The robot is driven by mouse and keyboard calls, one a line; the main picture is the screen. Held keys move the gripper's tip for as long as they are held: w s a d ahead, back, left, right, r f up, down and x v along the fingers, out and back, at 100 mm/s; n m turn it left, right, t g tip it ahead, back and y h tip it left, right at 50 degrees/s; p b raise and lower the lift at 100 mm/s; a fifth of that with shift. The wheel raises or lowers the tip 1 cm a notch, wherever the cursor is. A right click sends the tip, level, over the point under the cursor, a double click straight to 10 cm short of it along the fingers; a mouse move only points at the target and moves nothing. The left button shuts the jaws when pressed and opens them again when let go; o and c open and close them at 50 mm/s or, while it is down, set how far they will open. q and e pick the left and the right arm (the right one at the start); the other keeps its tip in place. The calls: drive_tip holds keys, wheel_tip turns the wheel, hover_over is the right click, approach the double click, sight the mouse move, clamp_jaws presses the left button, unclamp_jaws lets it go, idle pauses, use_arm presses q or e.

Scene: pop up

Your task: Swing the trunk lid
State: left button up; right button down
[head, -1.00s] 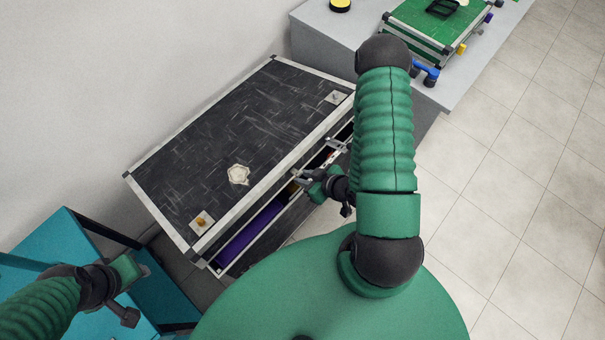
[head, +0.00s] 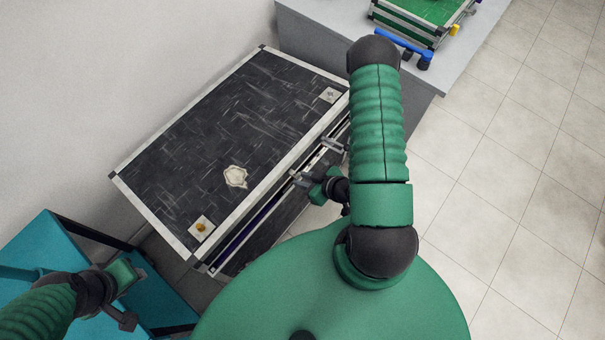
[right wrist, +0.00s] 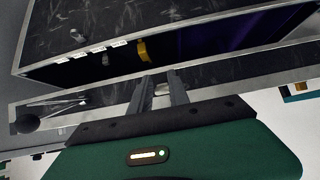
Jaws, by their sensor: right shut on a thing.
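The trunk (head: 262,232) is black with silver metal edges, and its black scratched lid (head: 215,130) carries a pale emblem and corner patches. The lid is nearly down, with a narrow gap along the front where a strip of purple shows. My right gripper (head: 303,180) is at the middle of the lid's front edge, shut on the lid; what exactly lies between its fingers is hard to see. In the right wrist view, the fingers (right wrist: 162,92) meet the trunk's edge beside the purple and yellow interior. My left gripper (head: 138,270) is left of the trunk, away from it; its jaw opening is unclear.
A grey counter (head: 315,35) with a green case (head: 420,12) and a blue handle (head: 405,45) stands behind the trunk. A teal stand (head: 45,235) is at the left. A white wall runs behind. Tiled floor at right is clear.

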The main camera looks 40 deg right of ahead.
wheel_tip(320, 180, down, 8)
drive_tip(key=s+b, duration=0.1)
drive_tip(key=b, duration=0.5)
drive_tip(key=shift+s+d, duration=0.15)
drive_tip(key=shift+s, duration=0.1)
drive_tip(key=c, duration=1.2)
unclamp_jaws()
drive_tip(key=shift+r, duration=0.1)
drive_tip(key=shift+o, duration=0.2)
